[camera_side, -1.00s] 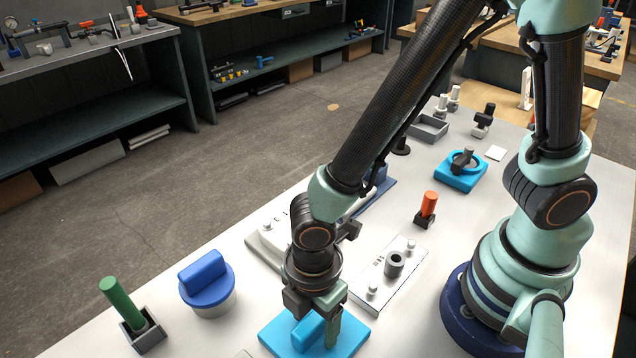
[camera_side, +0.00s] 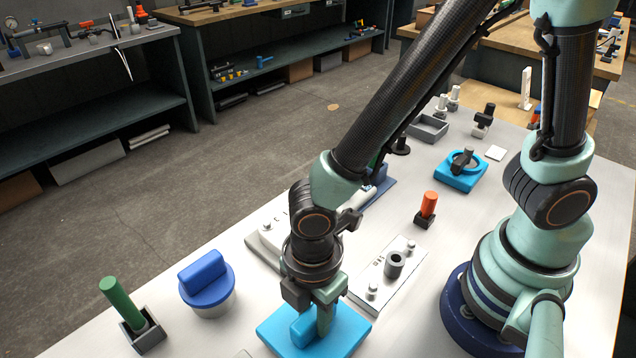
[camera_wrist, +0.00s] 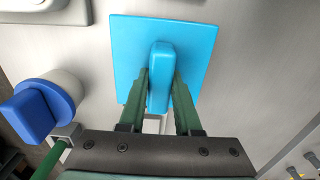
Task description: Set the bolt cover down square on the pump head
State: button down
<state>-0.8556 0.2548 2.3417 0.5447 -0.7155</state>
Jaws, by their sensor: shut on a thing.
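The bolt cover, a bright blue square plate with a raised grip bar, shows at the bottom of the side view (camera_side: 345,328) and in the wrist view (camera_wrist: 130,50). My gripper (camera_side: 314,326) is shut on the bar, one green finger on each side, as the wrist view also shows (camera_wrist: 160,78). The gap under the cover cannot be told. A pale plate with silvery posts and a dark ring (camera_side: 394,264) lies just right of my gripper; it may be the pump head. A longer pale block (camera_side: 264,246) stands behind, partly hidden by my arm.
A white pot with a dark blue lid (camera_side: 207,284) and a green rod in a grey holder (camera_side: 122,305) stand on the left. An orange peg in a black base (camera_side: 427,208) and a light blue ring block (camera_side: 462,176) stand on the right. Bare table lies between.

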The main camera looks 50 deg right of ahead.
aim_at(314, 313)
notch_tip(314, 313, up, 17)
jog(key=w+d+f, duration=0.3)
jog(key=w+d, duration=0.3)
jog(key=w, duration=0.2)
jog(key=w+d+f, duration=0.3)
jog(key=w+d, duration=0.3)
jog(key=w, duration=0.3)
jog(key=shift+f, duration=0.2)
jog(key=shift+f, duration=0.15)
jog(key=shift+f, duration=2.75)
jog(key=shift+f, duration=1.05)
jog(key=c, duration=0.5)
grip_release()
